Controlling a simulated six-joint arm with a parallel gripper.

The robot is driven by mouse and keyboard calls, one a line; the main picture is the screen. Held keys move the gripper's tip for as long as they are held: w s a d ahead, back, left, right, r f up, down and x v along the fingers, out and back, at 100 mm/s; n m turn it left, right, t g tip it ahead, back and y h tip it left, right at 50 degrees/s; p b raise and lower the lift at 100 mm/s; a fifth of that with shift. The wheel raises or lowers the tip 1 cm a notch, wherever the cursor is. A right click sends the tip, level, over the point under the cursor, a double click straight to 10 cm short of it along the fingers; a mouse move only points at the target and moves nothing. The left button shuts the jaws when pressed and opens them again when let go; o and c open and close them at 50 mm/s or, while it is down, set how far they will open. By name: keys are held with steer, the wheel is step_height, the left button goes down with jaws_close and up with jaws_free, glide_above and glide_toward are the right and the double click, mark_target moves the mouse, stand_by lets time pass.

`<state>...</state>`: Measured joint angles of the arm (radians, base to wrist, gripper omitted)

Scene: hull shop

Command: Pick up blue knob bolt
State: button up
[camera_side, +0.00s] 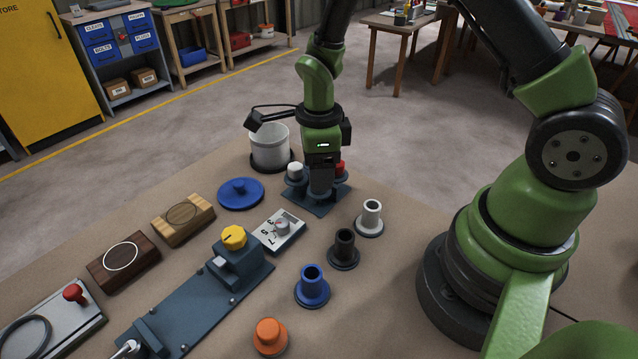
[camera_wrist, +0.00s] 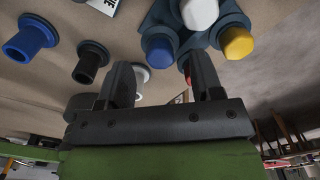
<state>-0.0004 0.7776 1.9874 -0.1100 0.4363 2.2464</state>
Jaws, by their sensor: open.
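The blue knob bolt (camera_wrist: 160,50) stands in a blue-grey rack (camera_wrist: 184,38), seen in the wrist view just beyond the gap between my fingers. In the side view my gripper hides it. A white knob (camera_wrist: 199,14), a yellow knob (camera_wrist: 237,42) and a mostly hidden red knob (camera_wrist: 187,77) share the rack. My gripper (camera_wrist: 161,78) is open and points down, its fingers apart with nothing visibly held. In the side view my gripper (camera_side: 321,186) is low over the rack (camera_side: 325,207), between the white knob (camera_side: 294,170) and the red knob (camera_side: 340,167).
Hollow flanged posts in white (camera_side: 371,217), black (camera_side: 344,248), blue (camera_side: 312,287) and orange (camera_side: 269,336) stand in front of the rack. A white bucket (camera_side: 269,148) is close behind. A dial panel (camera_side: 279,232), a blue lid (camera_side: 240,194) and a yellow-knobbed fixture (camera_side: 238,260) lie left.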

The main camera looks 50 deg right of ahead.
step_height(320, 180, down, 2)
steer(key=c, duration=1)
